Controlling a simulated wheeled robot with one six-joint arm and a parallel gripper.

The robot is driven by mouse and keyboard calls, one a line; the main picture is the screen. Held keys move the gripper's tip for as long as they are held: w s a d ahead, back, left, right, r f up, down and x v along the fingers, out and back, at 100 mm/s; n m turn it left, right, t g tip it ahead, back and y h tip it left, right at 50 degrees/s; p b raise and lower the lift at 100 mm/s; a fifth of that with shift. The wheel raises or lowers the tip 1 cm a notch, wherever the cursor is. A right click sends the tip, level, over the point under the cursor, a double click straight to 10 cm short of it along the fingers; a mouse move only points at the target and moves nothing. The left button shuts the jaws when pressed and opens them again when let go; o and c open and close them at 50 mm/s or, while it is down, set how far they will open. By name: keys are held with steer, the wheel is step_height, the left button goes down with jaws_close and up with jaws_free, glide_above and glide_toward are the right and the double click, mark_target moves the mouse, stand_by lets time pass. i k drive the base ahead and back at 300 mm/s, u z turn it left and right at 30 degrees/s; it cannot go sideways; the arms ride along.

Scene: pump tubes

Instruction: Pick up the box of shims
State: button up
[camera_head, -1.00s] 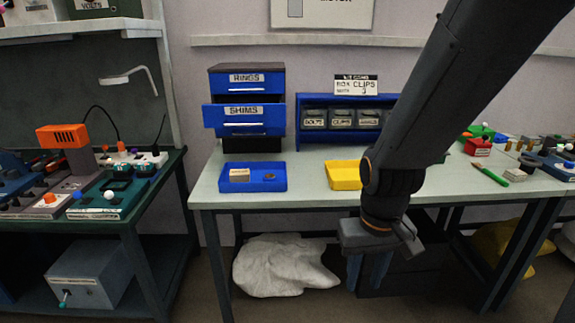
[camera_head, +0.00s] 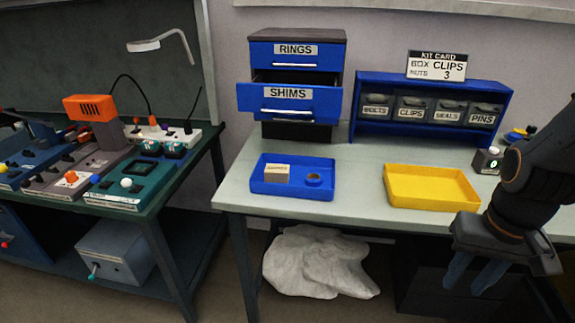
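A small tan box (camera_head: 277,174) with a label too small to read sits in the left part of a blue tray (camera_head: 262,189) on the pale workbench; I cannot tell if it holds shims. A blue drawer labelled SHIMS (camera_head: 323,103) is pulled partly out of the drawer unit; its inside is mostly hidden. My gripper (camera_head: 474,284) hangs at the lower right, in front of the bench edge, pointing down. Its two blue fingers are apart with nothing seen between them. It is well away from the box and the drawer.
A blue rack (camera_head: 433,89) of labelled bins stands behind, under a kit card (camera_head: 437,65). A white sack (camera_head: 318,262) lies beneath the bench.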

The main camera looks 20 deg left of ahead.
mark_target(273, 174)
steer(key=u, duration=0.3)
steer(key=i, duration=0.6)
steer(key=u, duration=0.8)
steer(key=i, duration=0.4)
steer(key=u, duration=0.45)
